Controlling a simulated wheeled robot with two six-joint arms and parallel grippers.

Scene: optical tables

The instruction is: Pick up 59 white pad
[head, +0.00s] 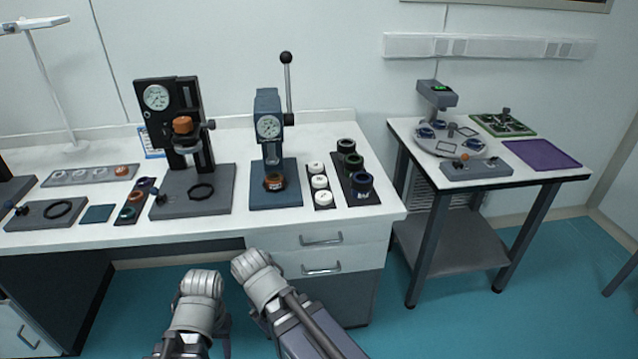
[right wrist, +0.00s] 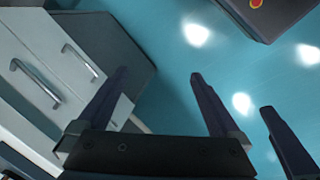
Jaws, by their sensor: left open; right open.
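Three white pads (head: 319,183) sit in a row, one behind another, on a narrow dark tray (head: 314,203) on the bench. Their markings are too small to read, so I cannot tell which is 59. My left gripper (head: 222,322) is low in front of the bench, mostly hidden by its own wrist. My right gripper (right wrist: 158,100) is open and empty in the right wrist view, its fingers over the floor beside the drawers. Both grippers are apart from the pads.
A blue lever press (head: 270,140) stands left of the pads. A black tray (head: 354,190) with dark ringed cylinders is close on their right. A black gauge press (head: 185,130) stands farther left. A separate side table (head: 488,180) is at right. Drawers (head: 320,255) front the bench.

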